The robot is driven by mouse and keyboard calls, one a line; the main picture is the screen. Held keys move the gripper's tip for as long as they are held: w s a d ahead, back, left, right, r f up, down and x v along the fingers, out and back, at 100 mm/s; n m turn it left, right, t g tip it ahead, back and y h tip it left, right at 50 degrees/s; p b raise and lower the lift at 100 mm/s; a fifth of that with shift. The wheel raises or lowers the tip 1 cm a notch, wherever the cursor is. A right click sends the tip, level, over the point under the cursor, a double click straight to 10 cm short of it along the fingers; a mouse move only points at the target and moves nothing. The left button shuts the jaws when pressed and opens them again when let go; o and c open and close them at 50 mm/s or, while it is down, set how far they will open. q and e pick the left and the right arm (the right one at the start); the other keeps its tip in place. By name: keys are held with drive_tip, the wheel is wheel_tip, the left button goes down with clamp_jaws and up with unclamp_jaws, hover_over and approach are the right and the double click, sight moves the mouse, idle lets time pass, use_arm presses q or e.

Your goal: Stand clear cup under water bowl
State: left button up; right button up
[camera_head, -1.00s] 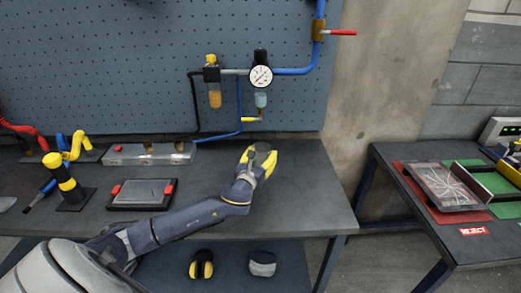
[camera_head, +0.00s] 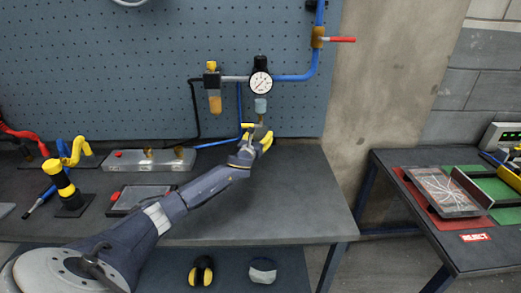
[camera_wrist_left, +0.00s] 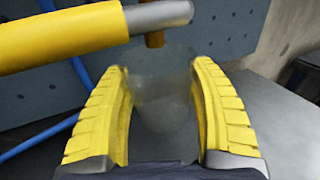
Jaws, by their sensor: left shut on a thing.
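The water bowl (camera_head: 260,104) is the small clear bluish bowl hanging below the round pressure gauge on the pegboard. My left gripper (camera_head: 258,141) is just below it, at the back of the bench near the board. In the left wrist view the yellow fingers (camera_wrist_left: 163,110) are shut around the clear cup (camera_wrist_left: 162,95), which is see-through and looks upright. A brown drain fitting (camera_wrist_left: 154,39) shows at the cup's far upper rim; I cannot tell whether it touches. The cup is mostly hidden by the fingers in the head view. My right gripper is not in view.
A yellow-handled lever (camera_wrist_left: 85,33) with a metal end crosses close above the cup. An amber bowl (camera_head: 215,103) hangs to the left. A metal block (camera_head: 150,160), a framed panel (camera_head: 138,198) and a yellow-black post (camera_head: 62,187) stand on the bench's left. The bench's right part is clear.

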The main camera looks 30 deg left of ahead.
use_arm(q)
drive_tip(key=shift+s+d+f, duration=0.1)
drive_tip(key=shift+f, duration=1.5)
drive_tip(key=shift+s+d+f, duration=0.1)
drive_tip(key=shift+f, duration=1.45)
drive_tip(key=shift+w+a+f, duration=0.2)
drive_tip(key=shift+w+f, duration=0.05)
drive_tip(key=shift+f, duration=0.1)
drive_tip(key=o, duration=1.1)
drive_tip(key=shift+o, duration=0.2)
drive_tip(key=shift+s, duration=0.15)
drive_tip(key=shift+v, duration=1.85)
